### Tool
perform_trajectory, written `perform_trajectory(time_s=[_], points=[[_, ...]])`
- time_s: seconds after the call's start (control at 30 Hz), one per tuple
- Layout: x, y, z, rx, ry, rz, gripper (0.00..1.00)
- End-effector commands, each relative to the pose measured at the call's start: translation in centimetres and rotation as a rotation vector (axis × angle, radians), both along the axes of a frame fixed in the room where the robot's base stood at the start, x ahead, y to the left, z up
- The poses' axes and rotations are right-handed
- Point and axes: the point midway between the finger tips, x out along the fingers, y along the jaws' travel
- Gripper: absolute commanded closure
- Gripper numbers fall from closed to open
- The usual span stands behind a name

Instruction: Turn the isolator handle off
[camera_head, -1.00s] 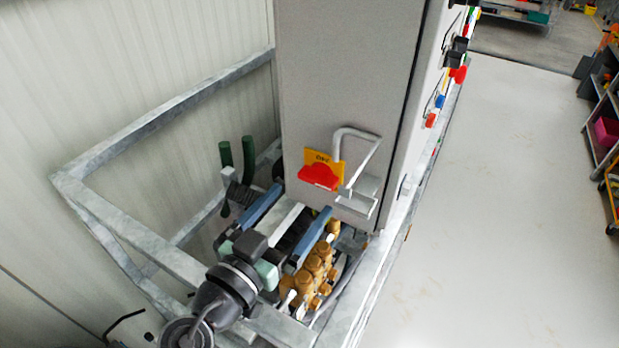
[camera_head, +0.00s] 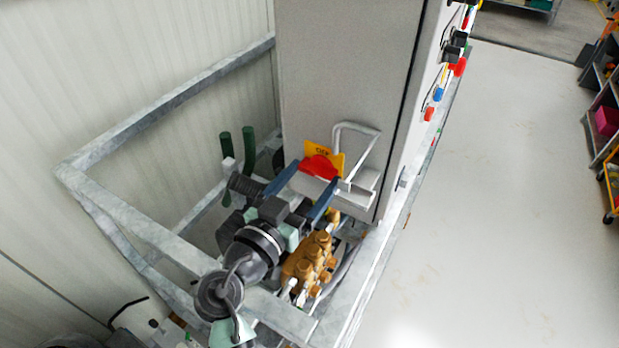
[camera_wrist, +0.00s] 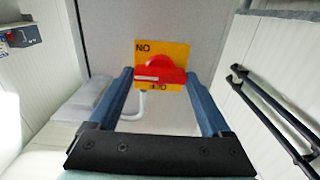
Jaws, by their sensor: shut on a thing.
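The isolator handle is a red rotary knob (camera_head: 320,167) on a yellow plate (camera_head: 323,150) on the front of the grey cabinet. In the wrist view the red handle (camera_wrist: 160,72) lies about level across the yellow plate (camera_wrist: 178,49), with a pale mark on its left part. Lettering shows above and below it, partly covered. My gripper (camera_head: 309,182) is at the handle. In the wrist view its two blue fingers (camera_wrist: 158,76) stand at the handle's left and right ends, shut on it. The fingers partly hide the handle's lower edge in the head view.
A bent grey metal bar (camera_head: 357,128) stands out from the cabinet (camera_head: 345,65) just right of the plate. Brass pump parts (camera_head: 310,262) sit below, inside a galvanised frame (camera_head: 135,215). Green hoses (camera_head: 248,150) rise to the left. The floor (camera_head: 500,190) at right is clear.

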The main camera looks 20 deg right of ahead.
Motion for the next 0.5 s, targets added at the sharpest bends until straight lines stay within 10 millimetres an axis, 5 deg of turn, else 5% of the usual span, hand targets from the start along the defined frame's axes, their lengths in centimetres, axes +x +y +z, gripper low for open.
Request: perform_trajectory(time_s=[0.1,0.5], points=[[0.00,0.02,0.00,0.000,0.000,0.000,0.73],[-0.02,0.04,-0.14,-0.057,0.075,0.001,0.73]])
